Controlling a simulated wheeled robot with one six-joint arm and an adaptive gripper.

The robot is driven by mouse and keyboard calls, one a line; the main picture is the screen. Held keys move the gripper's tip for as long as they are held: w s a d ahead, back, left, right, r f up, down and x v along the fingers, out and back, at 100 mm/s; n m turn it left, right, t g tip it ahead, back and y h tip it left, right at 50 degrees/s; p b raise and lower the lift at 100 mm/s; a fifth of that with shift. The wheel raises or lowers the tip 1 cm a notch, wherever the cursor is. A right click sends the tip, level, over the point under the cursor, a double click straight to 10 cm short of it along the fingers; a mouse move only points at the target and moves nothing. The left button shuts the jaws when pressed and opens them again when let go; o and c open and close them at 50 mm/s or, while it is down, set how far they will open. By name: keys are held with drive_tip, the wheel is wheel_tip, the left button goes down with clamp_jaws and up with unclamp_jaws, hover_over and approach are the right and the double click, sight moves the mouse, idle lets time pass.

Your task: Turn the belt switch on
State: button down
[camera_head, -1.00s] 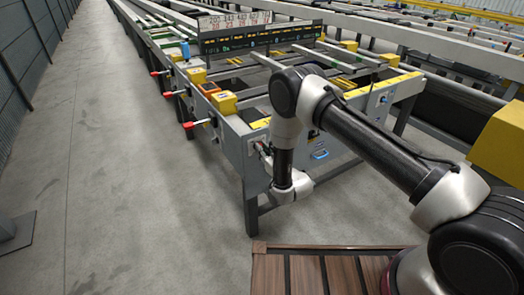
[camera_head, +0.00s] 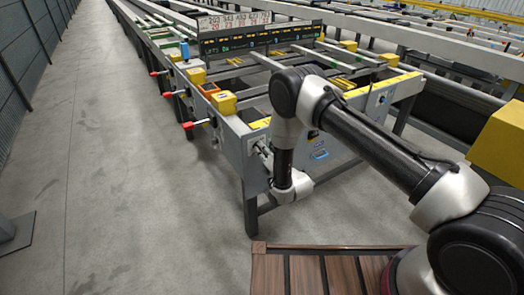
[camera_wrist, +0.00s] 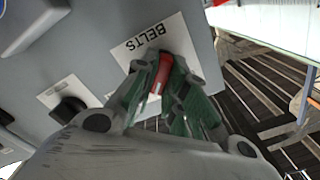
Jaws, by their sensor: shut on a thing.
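The belt switch (camera_wrist: 162,73) shows in the wrist view as a red lever in front of a white plate marked BELTS (camera_wrist: 140,46). My gripper (camera_wrist: 168,82) is shut on the red lever, with its green-lined fingers on either side of it. The fingers hide the lower part of the lever and its mount. In the head view, my gripper (camera_head: 262,151) is at the end panel of the runout table (camera_head: 236,152), and the switch itself is hidden there.
A black knob (camera_wrist: 69,108) on a white plate sits beside the belt switch. Red-tipped levers (camera_head: 188,126) stick out from the table's left side. A blue handle (camera_head: 319,154) is on the end panel. The aisle floor (camera_head: 130,180) at left is clear.

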drive_tip(key=shift+m, duration=0.3)
drive_tip(key=c, duration=1.5)
unclamp_jaws()
drive_tip(key=shift+o, duration=0.2)
drive_tip(key=shift+d, duration=0.1)
drive_tip(key=v, duration=1.2)
